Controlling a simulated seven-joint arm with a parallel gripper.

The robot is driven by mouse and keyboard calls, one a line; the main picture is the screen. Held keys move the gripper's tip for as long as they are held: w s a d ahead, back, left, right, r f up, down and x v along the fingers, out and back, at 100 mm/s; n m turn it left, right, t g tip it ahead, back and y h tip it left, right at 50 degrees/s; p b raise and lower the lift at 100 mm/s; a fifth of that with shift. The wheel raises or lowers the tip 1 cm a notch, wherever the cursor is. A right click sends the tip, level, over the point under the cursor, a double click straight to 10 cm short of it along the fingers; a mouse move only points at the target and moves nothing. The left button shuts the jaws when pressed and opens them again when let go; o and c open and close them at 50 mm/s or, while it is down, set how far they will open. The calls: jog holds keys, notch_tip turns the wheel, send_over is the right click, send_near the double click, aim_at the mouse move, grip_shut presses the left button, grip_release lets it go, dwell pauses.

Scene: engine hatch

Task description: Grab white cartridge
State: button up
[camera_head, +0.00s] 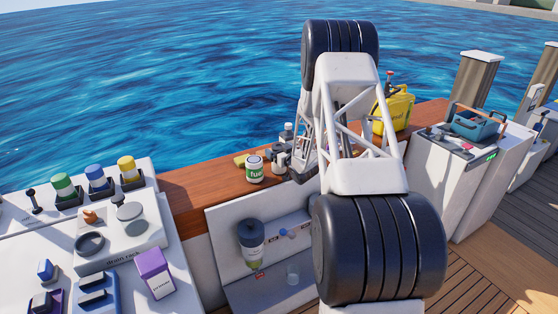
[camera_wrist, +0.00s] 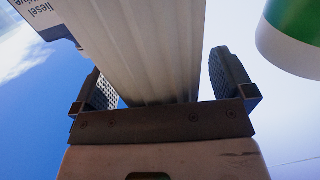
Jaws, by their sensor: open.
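In the wrist view, a white ribbed body, which looks like the white cartridge (camera_wrist: 150,50), stands between the two dark, textured fingers of my gripper (camera_wrist: 160,78). The fingers are open, one on each side of it, with thin gaps of sky showing beside it. Its top runs out of the picture. In the head view, my gripper (camera_head: 286,162) is low over the wooden ledge, largely hidden by my arm, and I cannot make out the cartridge clearly there.
A labelled bottle (camera_wrist: 45,15) is at upper left there. A yellow canister (camera_head: 395,108) stands farther right.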

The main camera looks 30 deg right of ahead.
aim_at(279, 145)
jog(key=c, duration=1)
jog(key=shift+c, duration=0.2)
jog(key=shift+r, duration=0.15)
jog(key=shift+r, duration=0.75)
notch_tip(279, 145, up, 2)
jog(key=s+a, duration=0.2)
jog(key=s, duration=0.5)
jog(key=s+a+r, duration=0.1)
jog(key=s+a, duration=0.2)
jog(key=s, duration=0.5)
jog(key=shift+a, duration=0.3)
jog(key=shift+r, duration=0.1)
